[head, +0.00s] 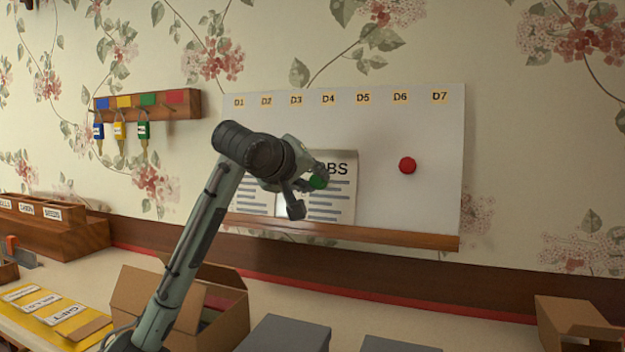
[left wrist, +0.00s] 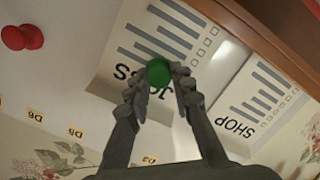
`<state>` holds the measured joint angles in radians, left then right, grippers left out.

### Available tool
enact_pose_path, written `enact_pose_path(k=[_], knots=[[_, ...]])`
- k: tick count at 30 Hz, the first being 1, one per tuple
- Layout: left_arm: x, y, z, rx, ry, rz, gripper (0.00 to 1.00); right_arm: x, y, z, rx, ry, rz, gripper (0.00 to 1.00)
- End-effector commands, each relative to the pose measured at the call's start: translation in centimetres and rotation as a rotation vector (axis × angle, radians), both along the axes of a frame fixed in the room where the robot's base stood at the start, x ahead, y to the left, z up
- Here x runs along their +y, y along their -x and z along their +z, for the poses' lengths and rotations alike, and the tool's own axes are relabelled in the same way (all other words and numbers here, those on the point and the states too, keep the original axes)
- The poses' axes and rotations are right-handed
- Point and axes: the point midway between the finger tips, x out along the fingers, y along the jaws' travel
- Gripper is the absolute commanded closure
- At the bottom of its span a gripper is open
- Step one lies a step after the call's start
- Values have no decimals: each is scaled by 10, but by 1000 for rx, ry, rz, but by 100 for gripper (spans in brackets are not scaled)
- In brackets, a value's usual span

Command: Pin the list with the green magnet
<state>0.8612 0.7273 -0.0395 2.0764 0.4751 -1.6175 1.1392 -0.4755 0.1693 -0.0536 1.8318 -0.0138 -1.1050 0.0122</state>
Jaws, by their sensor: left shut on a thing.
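My left gripper (head: 308,190) is shut on the green magnet (head: 319,182) at the whiteboard (head: 430,180). In the left wrist view, the green magnet (left wrist: 158,72) sits between the fingertips, over the top part of a list headed "JOBS" (left wrist: 165,40). This list (head: 335,205) stands upright against the board above its wooden ledge, partly hidden by my gripper. I cannot tell whether the magnet touches the paper. A second list, headed "SHOP" (left wrist: 255,100), is beside it, mostly behind my arm in the head view. My right gripper is not in view.
A red magnet (head: 407,166) is on the board to the right. A wooden ledge (head: 350,236) runs along the board's bottom. A key rack (head: 150,104) hangs at left. An open cardboard box (head: 140,293) and grey boxes (head: 285,335) stand below.

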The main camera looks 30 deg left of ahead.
Motion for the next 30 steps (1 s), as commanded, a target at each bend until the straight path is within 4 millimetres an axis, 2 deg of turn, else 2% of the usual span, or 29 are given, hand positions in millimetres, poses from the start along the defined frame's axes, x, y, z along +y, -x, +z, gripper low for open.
enact_pose_path(k=[28, 29, 30], knots=[[2, -6, -1, 0, 0, 0, 97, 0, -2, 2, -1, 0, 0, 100], [1, -6, -1, 0, 0, 0, 77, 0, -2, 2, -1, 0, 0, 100], [1, -6, -1, 0, 0, 0, 72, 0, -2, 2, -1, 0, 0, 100]])
